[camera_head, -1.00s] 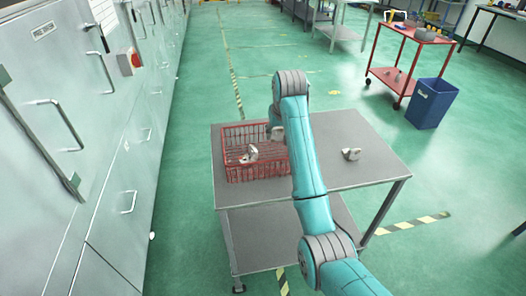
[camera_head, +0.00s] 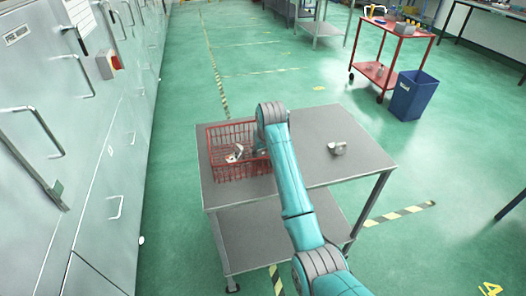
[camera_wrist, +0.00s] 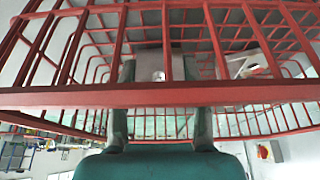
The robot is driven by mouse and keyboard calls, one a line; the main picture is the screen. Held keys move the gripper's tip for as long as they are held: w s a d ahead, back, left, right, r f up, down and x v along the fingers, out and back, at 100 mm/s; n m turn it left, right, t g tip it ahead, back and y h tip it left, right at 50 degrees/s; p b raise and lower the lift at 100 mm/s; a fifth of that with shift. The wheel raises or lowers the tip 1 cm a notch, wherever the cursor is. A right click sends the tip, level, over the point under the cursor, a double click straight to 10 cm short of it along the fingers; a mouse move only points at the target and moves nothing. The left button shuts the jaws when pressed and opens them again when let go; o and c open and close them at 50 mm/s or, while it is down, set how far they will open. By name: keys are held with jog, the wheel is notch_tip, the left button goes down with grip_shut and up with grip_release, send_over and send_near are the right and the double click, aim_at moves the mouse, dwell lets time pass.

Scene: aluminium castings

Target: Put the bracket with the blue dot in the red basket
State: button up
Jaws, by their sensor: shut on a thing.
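The red wire basket (camera_head: 228,128) stands on the left part of the grey table. My gripper (camera_wrist: 163,78) is shut on a grey metal bracket (camera_wrist: 165,64), with its fingers behind the basket's near rim in the wrist view. In the head view my arm hides most of the gripper, at the right side of the basket. No blue dot shows on the held piece. Another pale casting lies in the basket (camera_head: 236,153); it also shows at the right in the wrist view (camera_wrist: 247,65). A bracket-like casting (camera_head: 338,149) lies on the table, right of my arm.
The grey table (camera_head: 350,174) has free room on its right side. A row of grey cabinets (camera_head: 50,150) runs along the left. A blue bin (camera_head: 410,97) and a red trolley (camera_head: 402,36) stand farther back at the right.

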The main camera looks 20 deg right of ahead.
jog(key=o, duration=1.2)
jog(key=shift+f, duration=0.1)
jog(key=shift+c, duration=0.2)
jog(key=v, duration=1.2)
